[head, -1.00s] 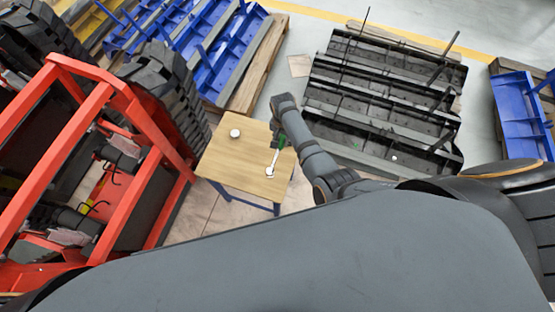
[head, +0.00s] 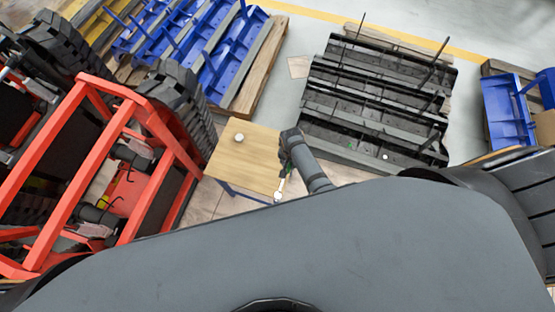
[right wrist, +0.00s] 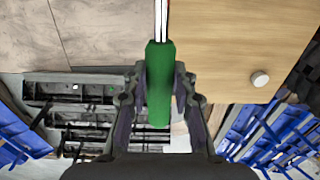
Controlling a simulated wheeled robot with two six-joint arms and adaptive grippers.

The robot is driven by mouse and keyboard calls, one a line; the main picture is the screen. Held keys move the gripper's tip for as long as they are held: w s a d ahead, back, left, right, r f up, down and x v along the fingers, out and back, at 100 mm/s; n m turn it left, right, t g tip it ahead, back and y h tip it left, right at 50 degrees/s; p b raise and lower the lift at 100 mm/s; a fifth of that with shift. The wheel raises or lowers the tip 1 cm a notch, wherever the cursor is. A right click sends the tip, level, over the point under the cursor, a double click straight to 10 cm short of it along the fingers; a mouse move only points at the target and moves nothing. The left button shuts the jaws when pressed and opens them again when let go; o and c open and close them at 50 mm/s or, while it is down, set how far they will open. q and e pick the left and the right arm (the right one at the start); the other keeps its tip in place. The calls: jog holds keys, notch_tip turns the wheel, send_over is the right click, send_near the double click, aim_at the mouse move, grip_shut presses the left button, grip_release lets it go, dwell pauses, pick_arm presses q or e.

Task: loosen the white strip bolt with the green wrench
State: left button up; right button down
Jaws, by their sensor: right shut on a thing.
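The green wrench has a green handle (right wrist: 160,75) and a bright metal shaft. In the head view the wrench (head: 279,190) shows small, its pale ring-like head pointing down at the table's near right corner. My right gripper (head: 285,172) is shut on the green handle, and in the right wrist view its two fingers (right wrist: 158,88) clasp the handle from both sides. The wrench head lies beyond the top edge of the wrist view. I cannot make out the white strip bolt in either view. My left gripper is not in view.
A wooden-topped table (head: 240,165) carries a small white round object (head: 239,137). A red-framed tracked carrier (head: 125,110) stands left of it. Black racks (head: 375,105) stand to the right, blue racks (head: 215,45) behind. Bare floor shows between them.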

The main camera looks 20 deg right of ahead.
jog(key=s, duration=0.9)
jog(key=shift+s+a+f, duration=0.15)
jog(key=w+b, duration=0.7)
jog(key=w, duration=1.3)
jog(key=shift+w, duration=0.2)
notch_tip(320, 180, down, 6)
jog(key=b, duration=0.6)
jog(key=shift+r, duration=0.2)
